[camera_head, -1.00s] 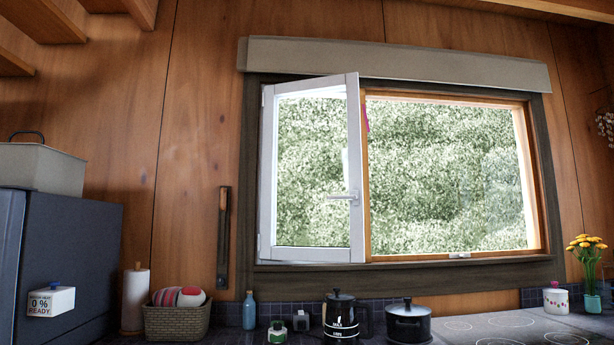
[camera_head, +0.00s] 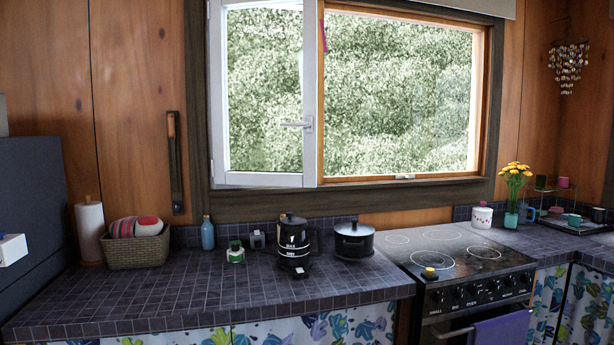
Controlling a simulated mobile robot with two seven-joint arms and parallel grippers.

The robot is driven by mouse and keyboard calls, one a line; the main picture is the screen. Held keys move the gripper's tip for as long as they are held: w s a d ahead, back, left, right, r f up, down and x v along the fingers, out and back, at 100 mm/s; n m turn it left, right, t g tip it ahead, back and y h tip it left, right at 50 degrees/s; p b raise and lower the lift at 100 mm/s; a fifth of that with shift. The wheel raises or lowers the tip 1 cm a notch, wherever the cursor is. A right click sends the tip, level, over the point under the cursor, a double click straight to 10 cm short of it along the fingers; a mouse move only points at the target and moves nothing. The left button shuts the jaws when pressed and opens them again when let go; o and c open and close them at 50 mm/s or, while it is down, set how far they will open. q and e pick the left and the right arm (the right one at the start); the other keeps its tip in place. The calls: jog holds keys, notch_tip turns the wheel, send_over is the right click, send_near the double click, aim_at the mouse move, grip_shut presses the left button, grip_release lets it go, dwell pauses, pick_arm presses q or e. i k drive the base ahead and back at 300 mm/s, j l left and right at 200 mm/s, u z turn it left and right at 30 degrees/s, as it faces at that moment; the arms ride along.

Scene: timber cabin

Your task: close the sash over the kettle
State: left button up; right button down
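The white-framed sash (camera_head: 311,95) is hinged at the left of the window and stands partly open, swung into the room. Its lever handle (camera_head: 296,125) is on the right stile and points left. The black kettle (camera_head: 293,240) with white lettering stands on the dark tiled counter below the sash's right edge. Neither of my grippers shows.
A black pot (camera_head: 354,241) stands right of the kettle. A small green-and-white item (camera_head: 235,252), a blue bottle (camera_head: 207,233) and a wicker basket (camera_head: 136,250) stand to its left. The stove (camera_head: 455,262) is at right. The counter's front is clear.

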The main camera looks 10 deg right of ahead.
aim_at(221, 173)
jog(key=i+j, duration=0.1)
jog(key=i, duration=0.4)
jog(key=i+j+z, duration=0.15)
jog(key=i, duration=0.4)
